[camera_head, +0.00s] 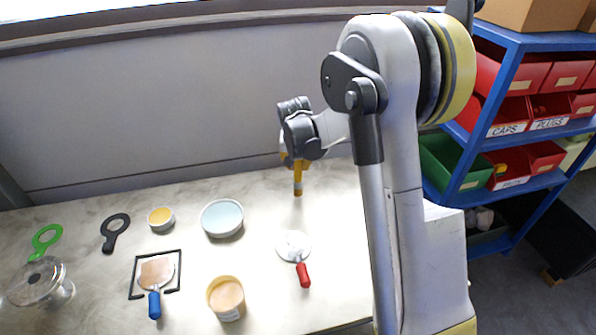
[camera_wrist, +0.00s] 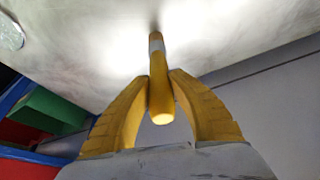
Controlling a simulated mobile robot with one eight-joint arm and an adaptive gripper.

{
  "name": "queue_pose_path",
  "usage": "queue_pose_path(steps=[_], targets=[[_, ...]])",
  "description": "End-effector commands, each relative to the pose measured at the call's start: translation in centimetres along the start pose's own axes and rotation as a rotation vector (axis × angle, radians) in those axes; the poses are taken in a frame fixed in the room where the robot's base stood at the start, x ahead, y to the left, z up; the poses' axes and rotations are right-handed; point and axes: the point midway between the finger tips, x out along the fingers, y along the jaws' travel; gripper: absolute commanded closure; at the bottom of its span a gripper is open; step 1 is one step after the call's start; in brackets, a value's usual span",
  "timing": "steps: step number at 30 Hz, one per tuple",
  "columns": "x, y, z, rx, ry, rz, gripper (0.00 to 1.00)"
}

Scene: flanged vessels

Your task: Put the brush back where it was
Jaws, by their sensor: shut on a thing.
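My gripper (camera_head: 297,165) is shut on the brush (camera_head: 298,183), near the back of the table. The brush has a yellow handle with a grey band, and it points down toward the table. In the wrist view the brush (camera_wrist: 161,100) is pinched between the two curved yellow fingers, its blunt handle end toward the camera. Its far end is near the pale tabletop; I cannot tell whether it touches.
On the table (camera_head: 330,210) are a blue-handled tool (camera_head: 155,300) by a black square outline (camera_head: 133,270), a red-handled tool (camera_head: 303,275), an open tub (camera_head: 226,300), a pale-blue dish (camera_head: 222,219), a small yellow-topped tin (camera_head: 161,218), black (camera_head: 115,232) and green (camera_head: 45,240) ring-headed tools, and a clear flanged vessel (camera_head: 42,285). Blue shelving (camera_head: 505,90) stands right.

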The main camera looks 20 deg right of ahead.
Motion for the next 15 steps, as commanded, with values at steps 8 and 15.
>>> queue_pose_path(steps=[8,15], targets=[[1.7,0.0,0.7,0.0,0.0,0.0,1.0],[2.1,0.0,0.8,0.0,0.0,0.0,0.72]])
